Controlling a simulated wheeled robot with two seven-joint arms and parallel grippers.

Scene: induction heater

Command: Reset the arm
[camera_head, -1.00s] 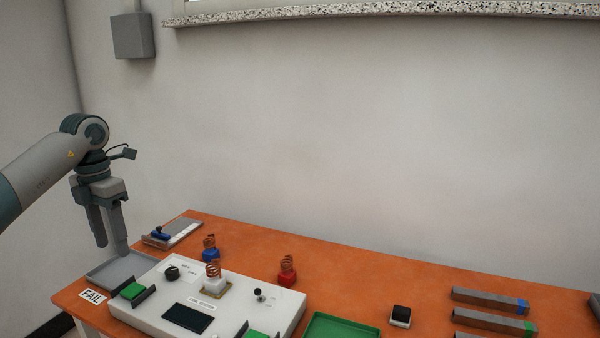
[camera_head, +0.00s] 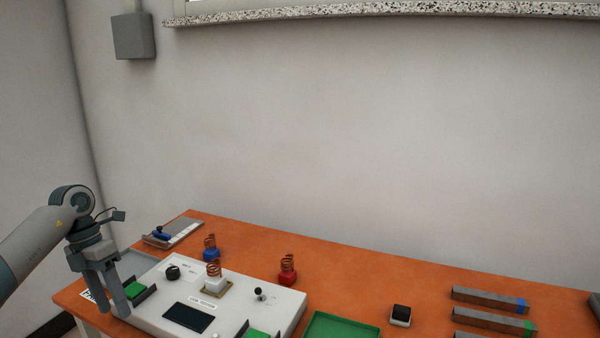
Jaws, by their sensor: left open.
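My left gripper (camera_head: 115,306) is open and empty, pointing down at the left end of the orange table. Its fingers show in front of the left side of the white heater unit (camera_head: 232,318), and I cannot tell whether they touch anything. The gripper partly hides the grey tray (camera_head: 138,262) and the FAIL label (camera_head: 88,296). A green block (camera_head: 135,290) in a dark holder sits just right of the fingers. My right gripper is not in view.
On the heater are a white-based copper coil (camera_head: 214,281), a knob (camera_head: 172,272) and a small lever (camera_head: 258,292). Blue (camera_head: 211,252) and red (camera_head: 288,275) coils stand behind. A green tray (camera_head: 343,326), black-topped block (camera_head: 401,315) and grey bars (camera_head: 490,299) lie right. The table's back middle is clear.

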